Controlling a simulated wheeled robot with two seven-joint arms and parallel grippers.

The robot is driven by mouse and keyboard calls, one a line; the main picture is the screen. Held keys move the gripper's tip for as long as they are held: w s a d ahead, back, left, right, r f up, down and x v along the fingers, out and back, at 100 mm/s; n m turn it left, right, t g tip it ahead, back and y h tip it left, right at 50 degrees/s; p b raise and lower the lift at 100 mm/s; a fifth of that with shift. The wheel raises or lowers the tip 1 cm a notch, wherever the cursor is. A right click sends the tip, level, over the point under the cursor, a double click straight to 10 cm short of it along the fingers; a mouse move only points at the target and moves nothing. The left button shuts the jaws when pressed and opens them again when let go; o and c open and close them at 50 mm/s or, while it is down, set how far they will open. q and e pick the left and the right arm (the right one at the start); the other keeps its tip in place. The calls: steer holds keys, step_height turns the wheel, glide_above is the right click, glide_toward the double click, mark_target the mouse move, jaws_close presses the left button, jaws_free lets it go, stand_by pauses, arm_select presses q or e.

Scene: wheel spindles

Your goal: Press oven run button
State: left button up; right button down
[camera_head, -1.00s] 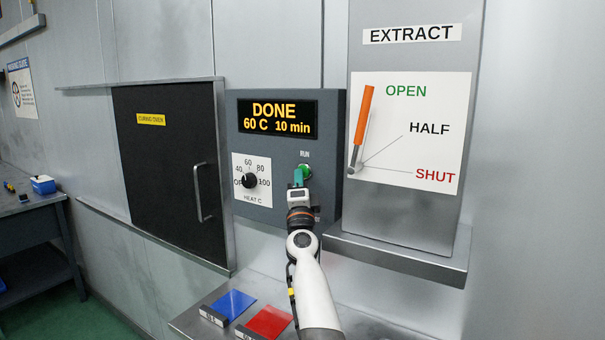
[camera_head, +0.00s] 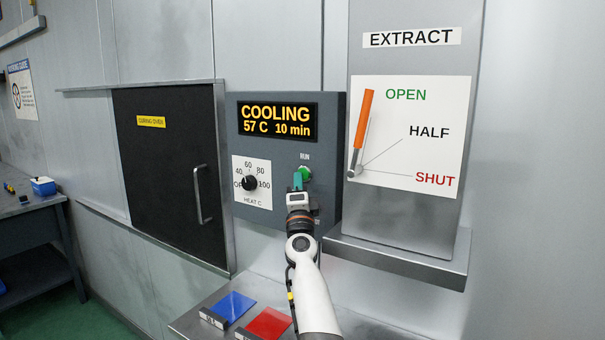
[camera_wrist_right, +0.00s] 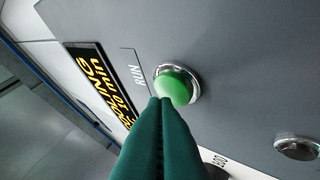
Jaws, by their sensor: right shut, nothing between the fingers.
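The oven's control panel (camera_head: 328,120) is grey, and its display (camera_head: 278,120) reads COOLING, 57 C, 10 min. The green run button (camera_head: 305,172) sits below the word RUN. In the right wrist view the button (camera_wrist_right: 174,86) is a green dome in a metal ring. My right gripper (camera_head: 298,178) is shut and empty, its green fingertips just left of and below the button in the head view. In the wrist view the fingertips (camera_wrist_right: 160,103) overlap the button's lower edge; I cannot tell whether they touch it. My left gripper is not in view.
A heat dial (camera_head: 250,183) is left of the button. The dark curing oven door (camera_head: 165,180) is shut. The extract lever (camera_head: 363,125) points up to OPEN, above a metal ledge (camera_head: 400,257). Blue (camera_head: 233,305) and red (camera_head: 268,322) plates lie below.

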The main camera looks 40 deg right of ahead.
steer(key=shift+s+a, duration=0.2)
steer(key=shift+a, duration=0.1)
steer(key=a+p, duration=0.1)
steer(key=s+a+p, duration=0.1)
steer(key=a, duration=0.1)
steer(key=s+a+p, duration=0.1)
steer(key=shift+a, duration=0.35)
steer(key=shift+w, duration=0.1)
stand_by(0.7)
